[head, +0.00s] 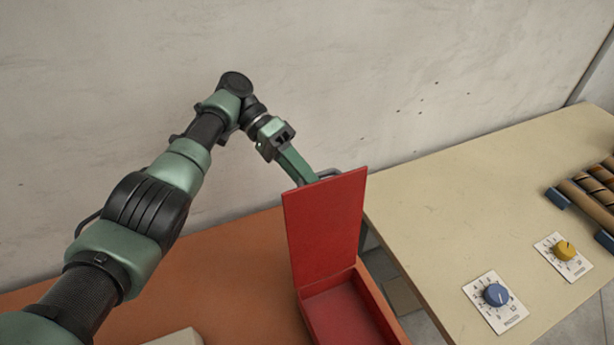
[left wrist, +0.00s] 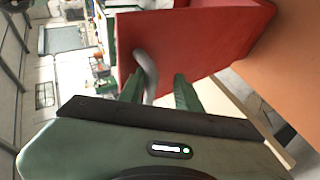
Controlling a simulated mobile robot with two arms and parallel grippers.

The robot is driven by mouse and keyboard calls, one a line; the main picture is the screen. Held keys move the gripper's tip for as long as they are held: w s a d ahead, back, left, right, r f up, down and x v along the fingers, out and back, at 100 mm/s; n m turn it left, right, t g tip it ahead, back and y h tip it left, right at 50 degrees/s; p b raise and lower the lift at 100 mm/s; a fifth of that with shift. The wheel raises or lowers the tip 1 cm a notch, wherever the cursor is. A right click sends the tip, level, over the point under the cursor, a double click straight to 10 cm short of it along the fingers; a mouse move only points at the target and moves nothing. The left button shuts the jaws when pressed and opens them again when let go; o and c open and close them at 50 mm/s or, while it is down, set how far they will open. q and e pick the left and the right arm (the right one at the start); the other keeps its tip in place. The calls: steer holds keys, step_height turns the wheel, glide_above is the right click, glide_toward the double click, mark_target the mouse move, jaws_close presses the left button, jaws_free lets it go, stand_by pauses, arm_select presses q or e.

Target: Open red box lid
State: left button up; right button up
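The red box (head: 349,314) sits on the orange-brown table, its inside visible and empty where I can see it. Its lid (head: 326,226) stands nearly upright, raised at the far side; it also shows in the left wrist view (left wrist: 205,38). A grey curved handle (left wrist: 147,72) sticks out from the lid's outer face. My left gripper (head: 313,179) is behind the lid near its top edge. In the left wrist view its two green fingers (left wrist: 158,88) are apart, with the handle between them and a gap beside the right finger. My right gripper is not in view.
A cream table (head: 470,200) stands to the right, with a blue knob (head: 495,294), a yellow knob (head: 564,250) and brown rolls (head: 590,190) on it. A gap separates the tables. A plain wall rises behind. A pale block (head: 178,338) lies at the front edge.

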arm_select(q)
steer(key=shift+s+r, duration=0.15)
steer(key=shift+r, duration=0.1)
